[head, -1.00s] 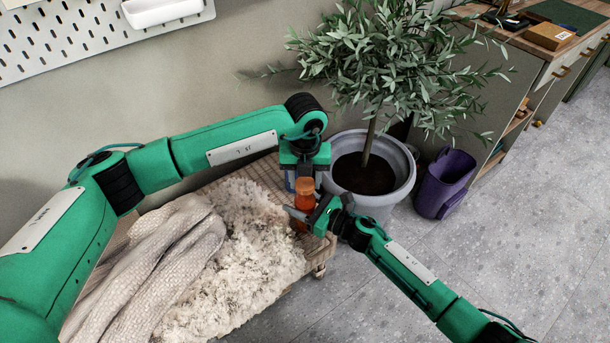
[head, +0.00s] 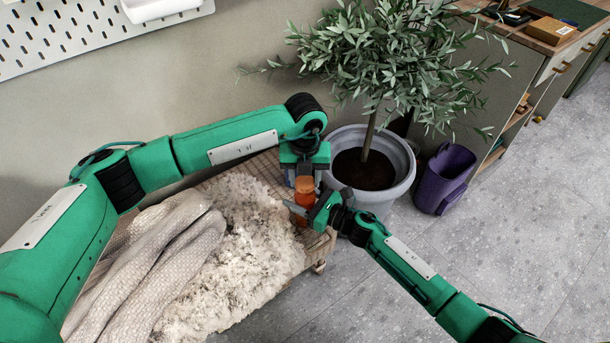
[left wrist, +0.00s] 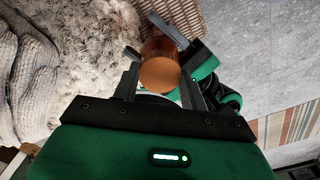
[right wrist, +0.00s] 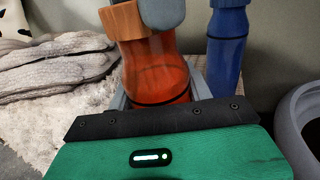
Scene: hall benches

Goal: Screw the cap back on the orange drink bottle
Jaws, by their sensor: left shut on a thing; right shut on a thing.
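The orange drink bottle (head: 302,217) stands upright at the bench's end. My right gripper (head: 304,211) is shut around its body; the right wrist view shows the translucent orange body (right wrist: 160,75) up close. The orange-brown cap (head: 305,184) is at the bottle's top. My left gripper (head: 304,177) comes from above and is shut on the cap. In the left wrist view the cap's round top (left wrist: 160,76) lies between the two fingers. A left finger hides part of the cap and neck in the right wrist view, so I cannot tell how tightly it sits.
A blue bottle (right wrist: 228,50) stands close beside the orange one. A fluffy fleece (head: 245,255) and a knitted blanket (head: 150,260) cover the bench. A potted tree in a grey pot (head: 378,200) is just right of the grippers. A purple bin (head: 443,180) stands beyond.

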